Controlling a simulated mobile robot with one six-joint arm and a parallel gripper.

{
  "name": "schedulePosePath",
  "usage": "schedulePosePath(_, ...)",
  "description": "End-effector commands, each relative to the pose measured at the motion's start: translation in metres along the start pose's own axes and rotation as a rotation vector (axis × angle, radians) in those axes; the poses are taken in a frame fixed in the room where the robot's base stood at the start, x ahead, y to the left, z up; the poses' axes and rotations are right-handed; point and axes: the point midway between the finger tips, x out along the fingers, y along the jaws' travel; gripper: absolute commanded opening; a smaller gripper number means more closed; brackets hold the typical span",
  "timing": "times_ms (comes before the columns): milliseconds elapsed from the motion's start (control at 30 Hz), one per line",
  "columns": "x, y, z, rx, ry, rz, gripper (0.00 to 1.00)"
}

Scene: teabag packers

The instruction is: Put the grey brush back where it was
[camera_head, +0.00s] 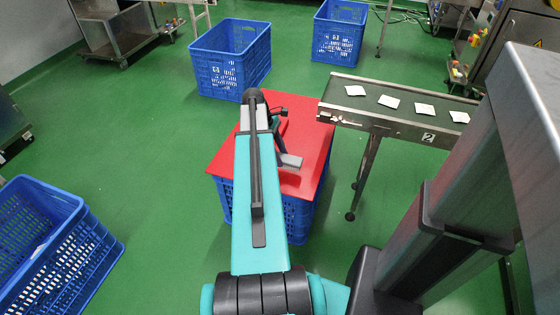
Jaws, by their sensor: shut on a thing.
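A red board (222,162) lies on top of a blue crate (298,213) in the middle of the view. My gripper (281,150) is over the board's right half, partly hidden behind my teal arm. It is shut on the grey brush (291,161), whose grey end shows below the jaws, over the board. The rest of the brush is hidden, and I cannot tell whether it touches the board.
A conveyor (350,113) marked 2, carrying several white teabags (389,101), stands close to the board's right edge. Blue crates stand behind (232,58), farther back (338,30) and at left (50,240). Green floor (150,130) is clear at left.

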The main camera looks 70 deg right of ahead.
Motion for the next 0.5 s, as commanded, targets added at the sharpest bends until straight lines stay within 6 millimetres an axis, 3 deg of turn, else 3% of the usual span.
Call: schedulePosePath(500,0.0045,0.0031,-0.0032,0.0,0.0,0.0,0.14)
